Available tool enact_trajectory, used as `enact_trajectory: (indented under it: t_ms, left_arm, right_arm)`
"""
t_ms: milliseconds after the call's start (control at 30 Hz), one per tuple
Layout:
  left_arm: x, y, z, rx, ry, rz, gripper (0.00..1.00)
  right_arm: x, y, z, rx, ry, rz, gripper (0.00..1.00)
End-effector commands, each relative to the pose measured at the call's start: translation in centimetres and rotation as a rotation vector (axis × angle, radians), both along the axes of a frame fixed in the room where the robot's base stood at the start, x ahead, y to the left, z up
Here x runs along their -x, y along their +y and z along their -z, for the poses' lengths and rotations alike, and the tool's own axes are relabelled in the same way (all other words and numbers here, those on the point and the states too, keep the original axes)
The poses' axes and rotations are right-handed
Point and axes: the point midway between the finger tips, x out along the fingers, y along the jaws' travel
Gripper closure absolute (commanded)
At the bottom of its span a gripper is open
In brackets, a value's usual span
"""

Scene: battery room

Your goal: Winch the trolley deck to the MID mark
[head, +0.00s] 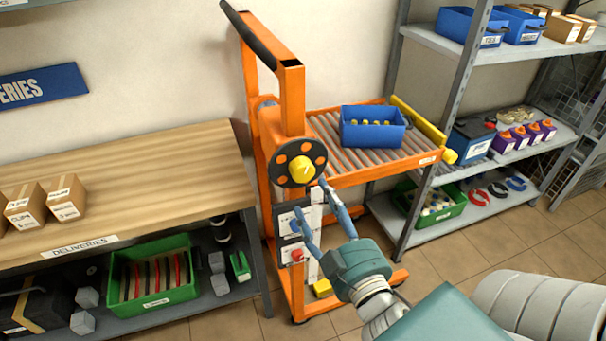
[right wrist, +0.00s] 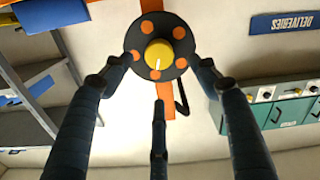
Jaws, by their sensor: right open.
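The orange trolley (head: 288,95) stands between the bench and the shelving. Its roller deck (head: 345,167) is level, close to shelf height, and carries a blue bin (head: 372,130). The winch wheel, a black disc with orange spots and a yellow hub (head: 301,170), is on the mast's near side. It also shows face-on in the right wrist view (right wrist: 158,55). My right gripper (head: 312,198) is open and empty just below and in front of the wheel, its fingers spread towards it, apparently not touching. White plates on the mast are partly behind the fingers; no MID mark is readable. My left gripper is out of view.
A panel with a blue and a red button (head: 297,255) is on the mast below the wheel. A wooden bench (head: 150,185) stands left, grey shelving (head: 430,235) right. A yellow bar (head: 418,122) closes the deck's far end. A yellow pedal (head: 322,287) sits low on the base.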

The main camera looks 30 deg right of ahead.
Motion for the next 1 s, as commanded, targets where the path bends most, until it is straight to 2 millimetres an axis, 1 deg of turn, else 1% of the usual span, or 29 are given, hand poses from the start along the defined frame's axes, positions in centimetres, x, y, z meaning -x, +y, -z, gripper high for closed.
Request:
enact_trajectory:
  t_ms: [33, 167, 200, 400, 500, 600, 767, 1000]
  left_arm:
    - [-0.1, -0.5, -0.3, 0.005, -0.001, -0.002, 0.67]
    - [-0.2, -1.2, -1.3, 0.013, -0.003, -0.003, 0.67]
    - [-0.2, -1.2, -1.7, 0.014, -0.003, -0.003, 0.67]
    - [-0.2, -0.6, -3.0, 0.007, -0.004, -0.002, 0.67]
    - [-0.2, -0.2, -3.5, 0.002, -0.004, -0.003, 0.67]
    - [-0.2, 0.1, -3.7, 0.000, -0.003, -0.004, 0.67]
    - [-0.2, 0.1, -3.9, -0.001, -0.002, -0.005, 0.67]
    - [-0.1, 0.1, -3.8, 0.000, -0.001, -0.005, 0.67]
  right_arm:
    - [-0.4, -0.1, -0.5, 0.002, -0.006, 0.000, 0.40]
    - [-2.3, -0.5, -0.8, 0.004, -0.008, -0.002, 0.40]
    - [-3.0, -0.7, -0.9, 0.005, -0.008, -0.002, 0.40]
    - [-6.8, -1.6, -0.7, 0.005, -0.007, -0.003, 0.40]
    - [-8.3, -2.0, -0.6, 0.003, -0.004, -0.001, 0.40]
    - [-9.4, -2.2, -0.4, 0.002, -0.003, -0.001, 0.40]
    - [-10.2, -2.4, -0.3, 0.001, -0.003, -0.001, 0.40]
    - [-10.3, -2.4, -0.2, 0.001, -0.003, -0.001, 0.40]
